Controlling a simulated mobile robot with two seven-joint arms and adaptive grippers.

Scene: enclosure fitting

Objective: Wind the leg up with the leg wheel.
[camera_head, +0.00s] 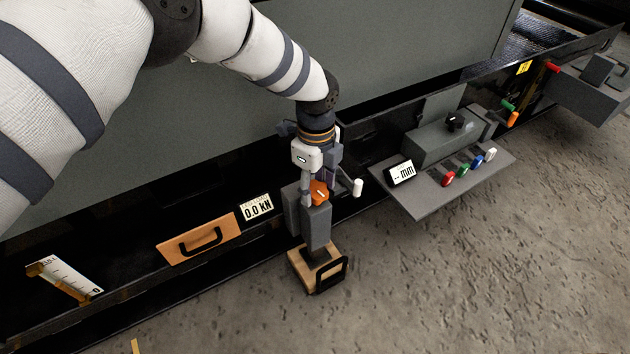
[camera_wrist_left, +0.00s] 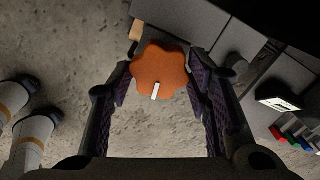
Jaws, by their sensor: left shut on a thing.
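The orange lobed leg wheel (camera_head: 320,192) sits near the top of the grey leg (camera_head: 318,228), at the side of the dark frame. In the left wrist view the wheel (camera_wrist_left: 160,72) shows face-on, with a white mark pointing to the bottom of the picture. My left gripper (camera_head: 314,182) is shut on the wheel, a finger on either side of it. The leg stands over a wooden block (camera_head: 300,268) with a black handle; whether its foot touches the block I cannot tell. My right gripper is in neither view.
A force display (camera_head: 257,206) on the frame reads 0.0 kN. A white crank knob (camera_head: 357,187) is close right of my gripper. Further right is a panel (camera_head: 440,195) with coloured knobs and a "-- mm" display (camera_head: 400,173).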

